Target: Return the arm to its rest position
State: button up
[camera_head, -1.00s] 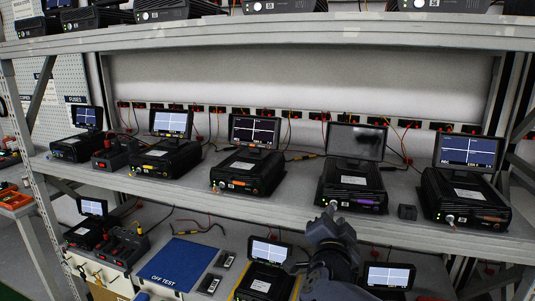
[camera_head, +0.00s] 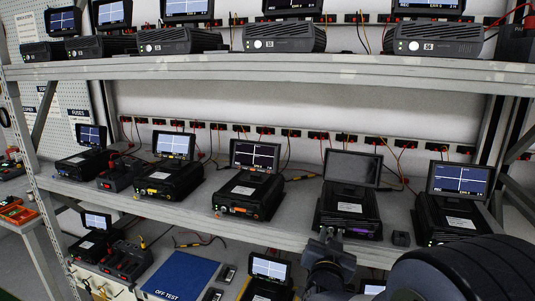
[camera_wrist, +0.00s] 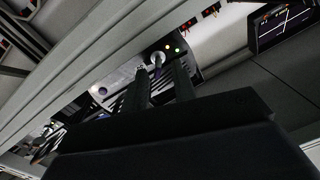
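My gripper (camera_head: 326,240) is in front of the shelf edge, near the front left corner of a black recorder unit (camera_head: 346,212) with a dark screen. In the wrist view two dark fingers (camera_wrist: 160,85) stand apart with a gap between them, and nothing shows held. Whether the fingers touch the unit I cannot tell. My dark arm link fills the lower right of the head view.
The upper shelf edge (camera_head: 270,68) runs above. A blue OFF TEST mat (camera_head: 180,275) lies on the lower shelf, with more units beside it.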

jog(key=shift+a+r+n+p, duration=0.1)
jog(key=shift+r+n+p, duration=0.1)
jog(key=shift+n+p, duration=1.55)
jog(key=b+v, duration=0.2)
jog(key=v, duration=0.8)
jog(key=shift+s+f, duration=0.2)
jog(key=shift+s, duration=0.15)
jog(key=shift+a+m, duration=0.1)
jog(key=shift+m, duration=0.15)
